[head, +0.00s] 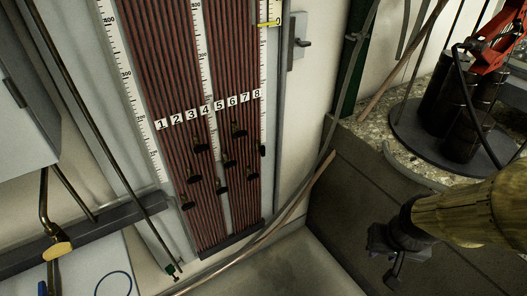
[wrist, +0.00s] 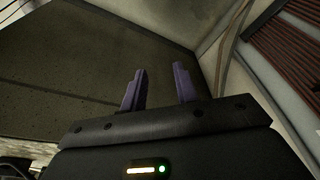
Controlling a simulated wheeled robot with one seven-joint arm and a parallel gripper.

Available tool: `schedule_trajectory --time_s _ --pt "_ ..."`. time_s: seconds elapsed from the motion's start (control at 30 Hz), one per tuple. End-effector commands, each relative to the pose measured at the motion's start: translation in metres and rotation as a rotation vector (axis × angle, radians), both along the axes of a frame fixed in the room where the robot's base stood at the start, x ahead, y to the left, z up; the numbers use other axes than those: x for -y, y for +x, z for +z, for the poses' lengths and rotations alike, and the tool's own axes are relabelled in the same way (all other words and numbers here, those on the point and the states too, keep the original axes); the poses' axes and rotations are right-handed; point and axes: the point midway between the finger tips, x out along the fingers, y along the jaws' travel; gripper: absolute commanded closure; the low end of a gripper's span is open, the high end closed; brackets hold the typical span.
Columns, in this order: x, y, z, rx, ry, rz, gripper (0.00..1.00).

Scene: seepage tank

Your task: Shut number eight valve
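The tube panel has number labels 1 to 8 in a row, and the number 8 label (head: 257,93) is at the right end. Small black valves sit on the tubes below the labels. The rightmost one, which looks like the number eight valve (head: 262,149), is at the panel's right edge; whether it is open or shut is too small to tell. My gripper (wrist: 158,68) is open and empty, its two purple fingers apart. In the head view my gripper hangs at lower right, well to the right of the panel and apart from the valves.
A dark tank wall (head: 345,200) with a gravelly top stands between panel and arm. Black cylinders (head: 462,130) stand on a round plate at the upper right. A long hose (head: 335,140) runs down right of the panel. In the wrist view, the tubes (wrist: 285,45) show at upper right.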

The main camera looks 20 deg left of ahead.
Motion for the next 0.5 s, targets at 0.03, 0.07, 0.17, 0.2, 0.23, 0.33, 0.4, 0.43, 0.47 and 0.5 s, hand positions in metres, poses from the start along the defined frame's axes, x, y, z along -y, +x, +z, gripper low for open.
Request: schedule_trajectory --time_s 0.03,0.07,0.17,0.2,0.23,0.33,0.4,0.43,0.47,0.5 --pt "0.000 0.001 0.000 0.003 -0.002 0.006 0.70" --pt "0.000 0.003 0.000 0.006 -0.005 0.011 0.70" --pt "0.000 0.013 -0.002 0.031 -0.019 0.054 0.70" --pt "-0.001 0.020 -0.003 0.048 -0.028 0.084 0.70" --pt "-0.001 0.025 -0.005 0.064 -0.034 0.110 0.70" --pt "-0.009 0.048 -0.011 0.129 -0.053 0.221 0.70" --pt "-0.017 0.064 -0.016 0.186 -0.058 0.312 0.70" --pt "-0.022 0.070 -0.018 0.212 -0.057 0.350 0.70" --pt "-0.027 0.076 -0.020 0.237 -0.054 0.390 0.70" --pt "-0.035 0.084 -0.023 0.273 -0.047 0.442 0.70"
